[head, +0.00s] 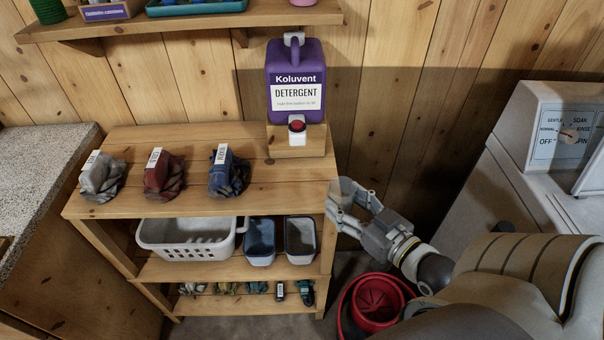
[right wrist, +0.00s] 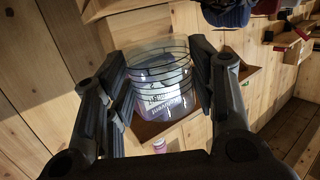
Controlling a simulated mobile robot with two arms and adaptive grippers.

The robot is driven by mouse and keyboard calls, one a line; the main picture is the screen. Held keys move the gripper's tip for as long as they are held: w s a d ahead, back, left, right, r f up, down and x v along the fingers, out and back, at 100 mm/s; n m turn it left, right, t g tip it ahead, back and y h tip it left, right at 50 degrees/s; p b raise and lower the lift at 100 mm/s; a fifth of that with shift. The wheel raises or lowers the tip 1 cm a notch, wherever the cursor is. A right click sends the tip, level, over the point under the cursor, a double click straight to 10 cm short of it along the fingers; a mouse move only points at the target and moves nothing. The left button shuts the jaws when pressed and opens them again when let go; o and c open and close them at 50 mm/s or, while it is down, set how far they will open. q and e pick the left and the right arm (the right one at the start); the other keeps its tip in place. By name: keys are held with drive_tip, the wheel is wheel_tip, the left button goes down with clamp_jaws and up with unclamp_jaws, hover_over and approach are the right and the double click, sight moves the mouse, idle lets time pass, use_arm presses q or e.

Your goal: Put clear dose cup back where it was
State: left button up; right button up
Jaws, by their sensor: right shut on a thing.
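The clear dose cup (right wrist: 160,52), see-through with dark measuring lines, is between the fingers of my right gripper (right wrist: 160,72) in the right wrist view. The fingers are shut on its sides. In the head view my right gripper (head: 338,203) is at the right end of the wooden shelf unit, below its top board; I cannot make out the cup there. The purple detergent jug (head: 296,70) stands on a wooden block (head: 297,143) on the unit's top, its red-buttoned spout (head: 297,125) facing front. My left gripper is not in view.
The shelf unit's top (head: 200,200) holds grey, red and blue labelled cloth piles. Below are a white basket (head: 188,240) and two bins (head: 300,240). A red bucket (head: 375,302) is on the floor, a washer (head: 560,125) at right. The top's front is clear.

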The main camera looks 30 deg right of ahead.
drive_tip(key=w+p, duration=0.1)
drive_tip(key=w, duration=0.7)
drive_tip(key=shift+w+a+r, duration=0.1)
drive_tip(key=p, duration=0.1)
hover_over(303, 181)
wheel_tip(303, 181, down, 4)
drive_tip(key=shift+r+p, duration=0.1)
drive_tip(key=shift+p, duration=0.25)
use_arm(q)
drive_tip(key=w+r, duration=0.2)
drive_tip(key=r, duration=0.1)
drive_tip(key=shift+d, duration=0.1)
use_arm(e)
drive_tip(key=shift+f, duration=0.2)
drive_tip(key=o, duration=0.8)
drive_tip(key=shift+o, duration=0.2)
drive_tip(key=shift+r, duration=0.1)
